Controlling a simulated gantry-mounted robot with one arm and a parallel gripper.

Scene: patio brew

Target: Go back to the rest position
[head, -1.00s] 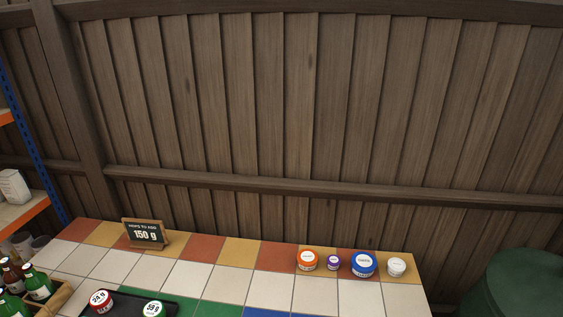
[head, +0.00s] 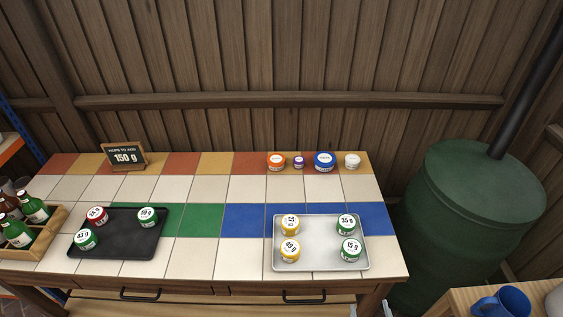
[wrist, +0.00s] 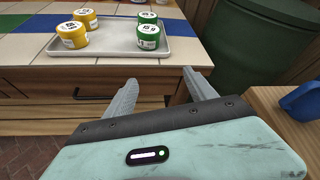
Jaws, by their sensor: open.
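My gripper (head: 370,310) shows only as fingertips at the bottom edge of the head view, in front of the table's right end. In the wrist view my gripper (wrist: 158,88) is open and empty, its two fingers apart, in front of the drawer front and below the tray. The light grey tray (head: 320,263) stands on the table's right part with two yellow jars and two green jars on it. The same tray shows in the wrist view (wrist: 125,52), beyond the fingertips and apart from them.
A black tray (head: 120,250) holds one red and two green jars. A wooden crate (head: 48,237) of bottles stands at far left. A sign (head: 123,157) reads 150 g. Several tubs line the back. A green barrel (head: 460,210) and a blue mug (head: 502,303) are right.

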